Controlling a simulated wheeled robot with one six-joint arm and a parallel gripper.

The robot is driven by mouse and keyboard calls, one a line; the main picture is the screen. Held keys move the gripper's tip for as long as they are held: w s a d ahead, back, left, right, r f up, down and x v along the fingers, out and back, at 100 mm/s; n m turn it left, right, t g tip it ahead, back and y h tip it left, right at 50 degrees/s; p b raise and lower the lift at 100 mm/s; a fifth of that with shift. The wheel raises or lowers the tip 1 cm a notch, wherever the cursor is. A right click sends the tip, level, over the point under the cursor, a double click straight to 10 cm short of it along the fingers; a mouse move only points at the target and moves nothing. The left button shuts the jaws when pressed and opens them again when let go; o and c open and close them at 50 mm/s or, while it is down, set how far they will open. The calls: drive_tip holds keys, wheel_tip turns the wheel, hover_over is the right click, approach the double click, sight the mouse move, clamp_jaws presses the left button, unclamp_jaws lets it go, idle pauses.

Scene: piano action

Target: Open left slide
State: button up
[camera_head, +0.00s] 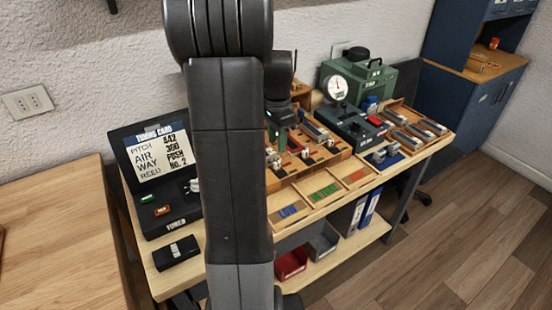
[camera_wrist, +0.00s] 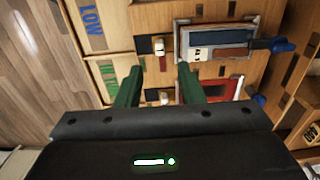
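My gripper (camera_wrist: 159,68) is open, its two green fingers spread over a wooden action box (camera_wrist: 190,13). A small white-tipped slide knob (camera_wrist: 158,46) shows just beyond the gap between the fingertips. A second knob (camera_wrist: 165,97) shows between the fingers, closer to the palm. Nothing is clearly gripped. I cannot tell which knob is the left slide. In the head view my gripper (camera_head: 283,122) is above the left part of the wooden action box (camera_head: 290,181), and my arm hides much of that side.
Shallow trays marked LOW (camera_wrist: 92,20) lie along the box's front. A tuning-card case (camera_head: 170,213) stands at left. A red-framed block (camera_wrist: 222,90) lies close to the right finger.

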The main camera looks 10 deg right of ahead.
sight(277, 162)
wheel_tip(277, 162, down, 7)
drive_tip(key=shift+f, duration=0.2)
clamp_jaws()
